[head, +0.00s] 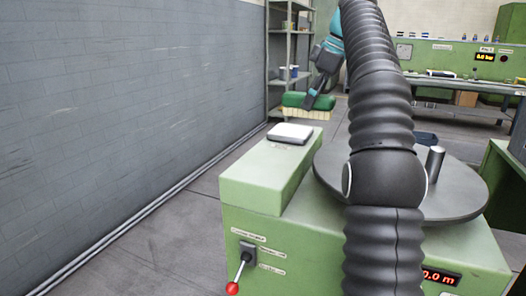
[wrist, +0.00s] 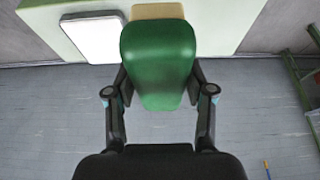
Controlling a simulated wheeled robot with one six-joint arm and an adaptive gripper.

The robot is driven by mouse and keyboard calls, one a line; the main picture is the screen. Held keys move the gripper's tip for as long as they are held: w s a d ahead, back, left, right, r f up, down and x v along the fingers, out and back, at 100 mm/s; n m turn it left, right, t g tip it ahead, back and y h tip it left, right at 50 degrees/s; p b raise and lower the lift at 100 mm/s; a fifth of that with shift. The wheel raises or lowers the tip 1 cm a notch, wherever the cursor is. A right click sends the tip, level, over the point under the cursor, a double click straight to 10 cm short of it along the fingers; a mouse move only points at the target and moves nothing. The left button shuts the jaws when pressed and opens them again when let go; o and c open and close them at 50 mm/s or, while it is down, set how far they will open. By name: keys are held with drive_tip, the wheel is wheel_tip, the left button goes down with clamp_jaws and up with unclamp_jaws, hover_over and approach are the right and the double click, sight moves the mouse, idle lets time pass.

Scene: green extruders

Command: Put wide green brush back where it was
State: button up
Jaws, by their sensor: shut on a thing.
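The wide green brush (head: 297,101) has a green back and pale bristles facing down. In the head view it hangs in the air above and just beyond the far end of the green machine's side ledge. My gripper (head: 312,98) is shut on the brush. In the wrist view the brush (wrist: 158,62) fills the middle, gripped by my gripper (wrist: 158,88) with one finger on each side. Its bristles are mostly hidden there, with only a pale strip showing at the top.
A white flat-topped device (head: 290,133) sits on the ledge (head: 262,172) of the green machine. A round grey turntable (head: 462,193) with a metal post (head: 434,163) is to the right. A grey wall (head: 130,120) runs along the left. A shelf rack (head: 283,60) and a workbench (head: 465,85) stand behind.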

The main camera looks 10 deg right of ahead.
drive_tip(key=a+f+b, duration=0.1)
drive_tip(key=a+f, duration=0.1)
drive_tip(key=a, duration=0.1)
drive_tip(key=s+a+f+b, duration=0.1)
drive_tip(key=a+f+b, duration=0.1)
drive_tip(key=a, duration=0.2)
drive_tip(key=a+f+b, duration=0.2)
drive_tip(key=a+f, duration=0.1)
drive_tip(key=a, duration=0.1)
drive_tip(key=shift+s+a, duration=0.1)
drive_tip(key=shift+s, duration=0.15)
drive_tip(key=shift+f+b, duration=1.15)
drive_tip(key=shift+f, duration=0.75)
drive_tip(key=shift+f, duration=0.15)
drive_tip(key=o, duration=1.2)
drive_tip(key=p+v, duration=0.5)
drive_tip(key=v, duration=0.7)
drive_tip(key=shift+r, duration=0.2)
drive_tip(key=shift+a, duration=0.1)
